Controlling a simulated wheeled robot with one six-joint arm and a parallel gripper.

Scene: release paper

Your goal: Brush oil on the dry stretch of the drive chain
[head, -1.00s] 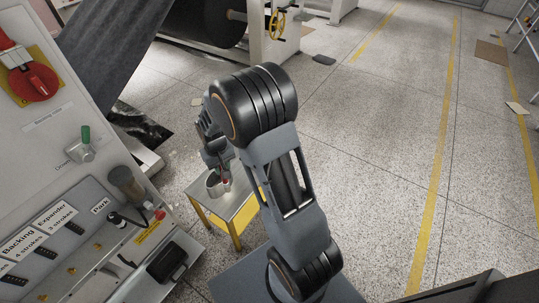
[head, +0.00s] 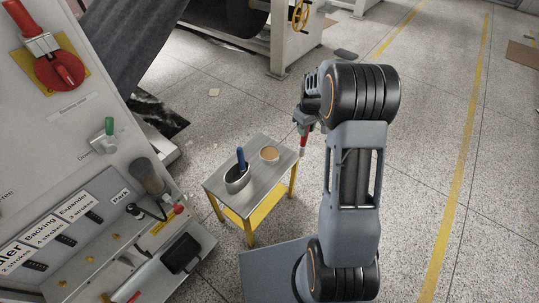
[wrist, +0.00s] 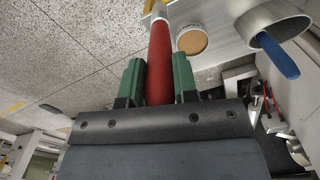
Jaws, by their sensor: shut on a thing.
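My gripper (head: 305,126) is shut on a red handle (wrist: 160,62), which stands between its green fingers in the wrist view. The handle (head: 303,145) hangs down beside the right edge of a small table (head: 222,183). It ends in a pale metal collar in the wrist view; I cannot make out its tip. On the table stand a metal cup (head: 236,183) with a blue-handled tool (head: 241,158) leaning in it, and a round tin (head: 270,154) with an amber top or contents. I cannot make out the drive chain in either view.
A control panel (head: 85,120) with a red rotary switch (head: 60,68) and labelled levers fills the left. A large dark roller machine with a yellow handwheel (head: 299,15) stands at the back. The speckled floor to the right is open, with a yellow line (head: 460,150).

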